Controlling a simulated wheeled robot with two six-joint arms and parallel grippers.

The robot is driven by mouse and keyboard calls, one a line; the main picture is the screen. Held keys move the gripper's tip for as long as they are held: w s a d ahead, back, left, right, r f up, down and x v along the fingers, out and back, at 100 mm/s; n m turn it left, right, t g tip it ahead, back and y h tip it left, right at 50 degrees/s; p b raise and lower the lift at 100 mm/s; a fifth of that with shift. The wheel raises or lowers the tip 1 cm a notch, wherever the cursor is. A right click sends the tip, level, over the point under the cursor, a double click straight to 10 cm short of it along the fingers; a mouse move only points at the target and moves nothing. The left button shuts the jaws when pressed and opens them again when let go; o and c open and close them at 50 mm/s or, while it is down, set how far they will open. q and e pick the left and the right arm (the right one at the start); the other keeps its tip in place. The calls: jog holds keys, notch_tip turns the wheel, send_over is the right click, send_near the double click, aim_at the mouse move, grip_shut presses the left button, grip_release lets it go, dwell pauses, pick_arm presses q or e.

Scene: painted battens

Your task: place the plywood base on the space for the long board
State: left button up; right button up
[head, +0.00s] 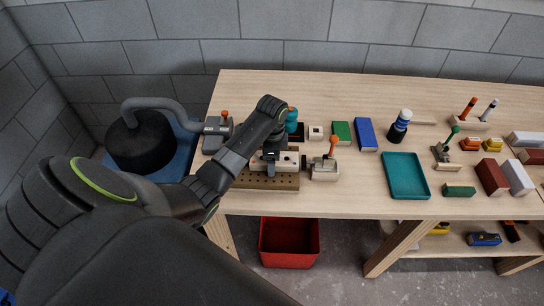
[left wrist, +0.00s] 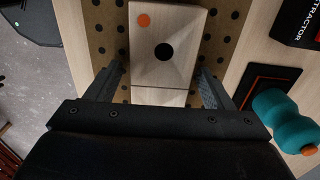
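A pale plywood piece (left wrist: 165,45), which looks like the plywood base, has an orange dot and a black hole. It lies on a brown perforated board (left wrist: 110,22), which also shows in the head view (head: 262,181). My left gripper (left wrist: 160,70) is spread, with one finger on each side of the plywood; I cannot tell whether the fingers touch it. In the head view my left gripper (head: 271,160) is low over the plywood (head: 290,158) and hides part of it. I cannot make out a marked space for the long board. My right gripper is not in view.
A toggle clamp (head: 323,168) stands right of the board, an extractor (head: 216,130) left. Green (head: 341,132) and blue (head: 366,134) blocks and a teal tray (head: 405,176) lie farther right.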

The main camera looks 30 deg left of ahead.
pick_arm(q)
jog(key=shift+r, duration=0.5)
notch_tip(320, 180, up, 6)
jog(key=shift+f+b, duration=0.25)
jog(key=shift+b, duration=0.05)
jog(key=shift+r+p, duration=2.5)
jog(key=shift+r, duration=0.4)
